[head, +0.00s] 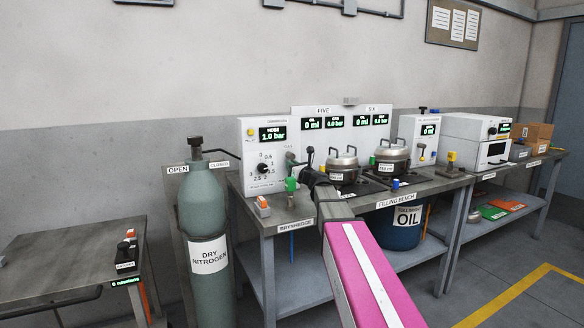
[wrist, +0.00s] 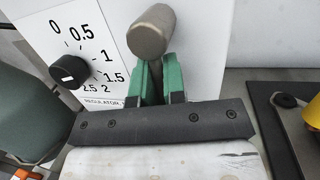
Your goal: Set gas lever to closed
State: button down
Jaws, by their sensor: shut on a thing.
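My gripper (wrist: 160,80) has its green fingers shut on the stem of a grey-brown rounded handle (wrist: 150,32), right of the regulator dial. In the head view my gripper (head: 291,184) is by the right edge of the regulator panel, with the handle's end (head: 290,158) above it. A dark lever (head: 214,152) on top of the green dry nitrogen cylinder (head: 206,220) points right, close to the CLOSED label (head: 219,166). The OPEN label (head: 178,170) is to its left. My gripper is apart from that lever.
The regulator panel (head: 250,150) reads 1.0 bar, with a black dial knob (wrist: 69,72). Two lidded metal pots (head: 343,168) stand right of my arm on the bench. A blue oil drum (head: 400,236) is below. A small table (head: 60,265) stands at the left.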

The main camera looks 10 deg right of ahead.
jog(key=c, duration=1.2)
grip_release()
jog(key=v, duration=1.1)
jog(key=shift+w, duration=0.1)
